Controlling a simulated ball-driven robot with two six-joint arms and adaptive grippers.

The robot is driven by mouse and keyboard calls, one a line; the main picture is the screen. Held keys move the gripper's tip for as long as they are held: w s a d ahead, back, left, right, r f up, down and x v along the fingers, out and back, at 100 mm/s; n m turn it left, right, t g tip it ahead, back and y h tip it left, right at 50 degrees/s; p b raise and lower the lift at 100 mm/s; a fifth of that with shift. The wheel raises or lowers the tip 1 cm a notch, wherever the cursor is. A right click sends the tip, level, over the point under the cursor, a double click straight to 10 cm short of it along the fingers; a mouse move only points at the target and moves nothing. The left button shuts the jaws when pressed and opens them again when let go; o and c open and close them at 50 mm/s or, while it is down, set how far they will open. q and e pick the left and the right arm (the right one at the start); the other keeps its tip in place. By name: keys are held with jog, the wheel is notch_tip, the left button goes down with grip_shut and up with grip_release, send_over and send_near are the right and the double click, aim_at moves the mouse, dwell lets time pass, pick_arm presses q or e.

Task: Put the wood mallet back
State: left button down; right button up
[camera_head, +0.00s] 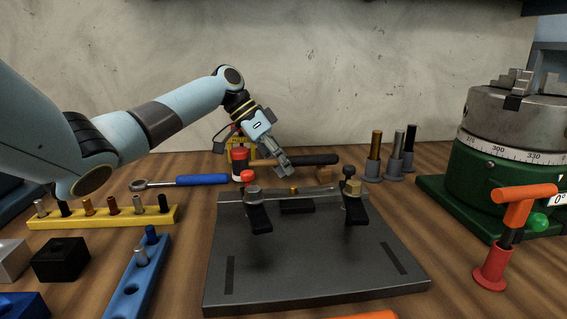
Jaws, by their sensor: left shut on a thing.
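A long tool lies across the back of the wooden bench, with a tan shaft and a dark grip (315,160). It looks like the wood mallet, but its head is not clearly visible. My left gripper (283,163) reaches down from the left arm and is shut on the tan shaft, left of the dark grip. The bench surface under the shaft is partly hidden by the gripper. My right gripper is not in view.
A red-and-white cylinder (239,166) stands left of the gripper. A dark fixture plate (310,270) with clamps lies in front. Upright pins (374,158) stand to the right, beside a green rotary table (470,185). A blue-handled ratchet (203,180) lies left.

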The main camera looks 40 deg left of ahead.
pick_arm(q)
jog(key=shift+f, duration=0.15)
jog(key=c, duration=1.1)
grip_release()
jog(key=shift+c, duration=0.2)
jog(key=shift+f, duration=0.1)
jog(key=v, duration=1.2)
jog(key=shift+d, duration=0.1)
